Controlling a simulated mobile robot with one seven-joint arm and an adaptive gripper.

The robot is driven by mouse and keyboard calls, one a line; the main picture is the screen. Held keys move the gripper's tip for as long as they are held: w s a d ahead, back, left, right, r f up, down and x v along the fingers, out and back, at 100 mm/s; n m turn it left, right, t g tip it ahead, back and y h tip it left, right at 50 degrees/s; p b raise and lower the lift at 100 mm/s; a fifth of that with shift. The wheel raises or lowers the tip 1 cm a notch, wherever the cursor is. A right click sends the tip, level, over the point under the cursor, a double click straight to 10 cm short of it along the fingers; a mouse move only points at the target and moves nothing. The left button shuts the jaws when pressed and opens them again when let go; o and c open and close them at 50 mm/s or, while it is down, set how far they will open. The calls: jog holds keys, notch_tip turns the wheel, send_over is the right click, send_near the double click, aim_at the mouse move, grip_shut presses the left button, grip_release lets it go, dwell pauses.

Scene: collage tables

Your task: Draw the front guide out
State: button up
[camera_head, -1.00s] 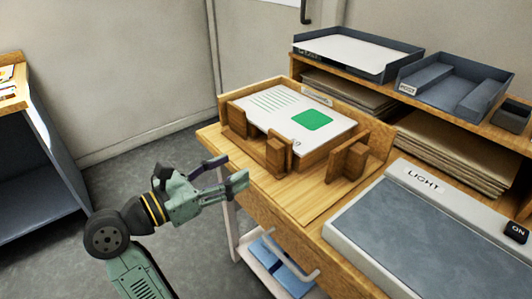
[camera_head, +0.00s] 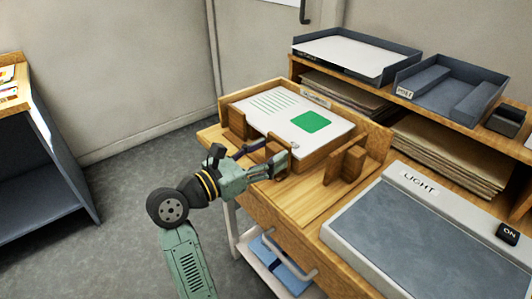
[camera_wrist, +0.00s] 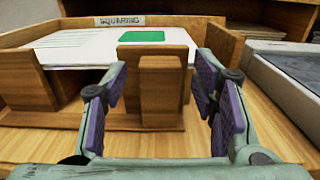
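The front guide (camera_wrist: 161,88) is a brown wooden block with an upright post on a flat base. In the wrist view it stands upright between my fingers, in front of the paper stack. In the head view my gripper (camera_head: 266,161) covers part of it. My gripper (camera_wrist: 160,112) is open, with purple pads on both sides of the post and a gap visible at each side. The paper stack (camera_head: 275,105), with a green patch on its top sheet, lies in the wooden squaring tray (camera_wrist: 190,20), just behind the guide.
Another wooden guide (camera_head: 346,165) stands at the tray's right, and one (camera_head: 237,122) at its left. A light box (camera_head: 400,240) lies to the right on the same table. Grey trays (camera_head: 355,50) stand on the shelf behind.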

grip_shut()
dwell(0.5)
